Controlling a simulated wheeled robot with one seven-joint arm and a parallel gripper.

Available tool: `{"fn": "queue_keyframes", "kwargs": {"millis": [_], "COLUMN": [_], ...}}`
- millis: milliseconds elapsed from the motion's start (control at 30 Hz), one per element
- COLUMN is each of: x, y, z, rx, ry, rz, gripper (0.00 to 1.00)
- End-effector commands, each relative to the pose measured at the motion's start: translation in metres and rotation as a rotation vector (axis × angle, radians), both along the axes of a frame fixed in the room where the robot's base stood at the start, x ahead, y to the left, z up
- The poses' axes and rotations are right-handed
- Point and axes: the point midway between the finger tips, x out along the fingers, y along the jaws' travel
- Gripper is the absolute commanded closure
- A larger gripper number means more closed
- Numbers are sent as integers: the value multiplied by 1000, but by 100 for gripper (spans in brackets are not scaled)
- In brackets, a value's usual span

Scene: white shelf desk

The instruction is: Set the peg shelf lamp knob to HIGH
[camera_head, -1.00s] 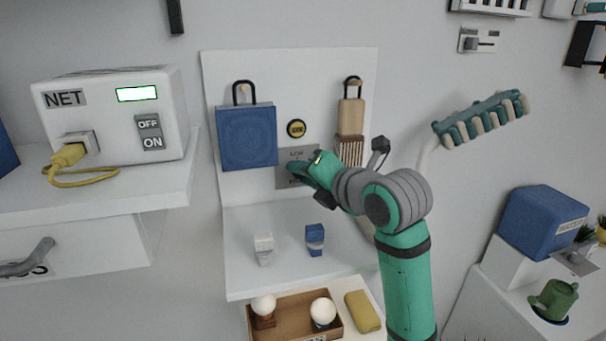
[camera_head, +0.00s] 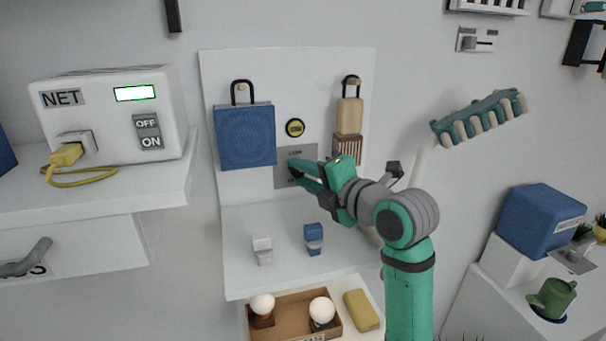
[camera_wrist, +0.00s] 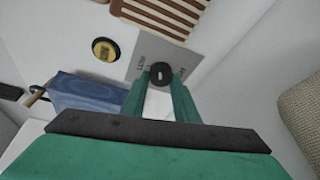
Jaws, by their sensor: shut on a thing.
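The lamp knob (camera_wrist: 160,73) is a small round black knob with a light mark, on a grey plate with lettering too small to read surely. The plate (camera_head: 296,153) is on the white peg panel, right of the blue bag; my gripper hides the knob in the head view. My gripper (camera_wrist: 162,82) has its two green fingers at the knob's sides, shut on it. In the head view, my gripper (camera_head: 292,172) reaches the plate from the right.
A blue bag (camera_head: 246,137) hangs left of the plate and a tan bag (camera_head: 349,115) at upper right. A round yellow-and-black badge (camera_head: 295,128) is above the plate. A white shelf (camera_head: 285,270) below bears a white and a blue item.

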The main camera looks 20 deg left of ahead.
Motion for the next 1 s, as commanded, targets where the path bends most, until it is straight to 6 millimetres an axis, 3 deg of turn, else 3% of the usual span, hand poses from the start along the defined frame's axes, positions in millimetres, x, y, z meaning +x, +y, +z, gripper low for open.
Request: {"fn": "queue_keyframes", "kwargs": {"millis": [200, 233, 300, 667, 1000], "x": [1, 1, 1, -1, -31], "y": [-1, -1, -1, -3, -46], "z": [1, 1, 1, 1, 8], "rx": [1, 1, 0, 0, 0], "ry": [-1, -1, -2, -1, -3], "rz": [-3, -3, -3, -2, -5], "gripper": [95, 71, 54, 54, 54]}}
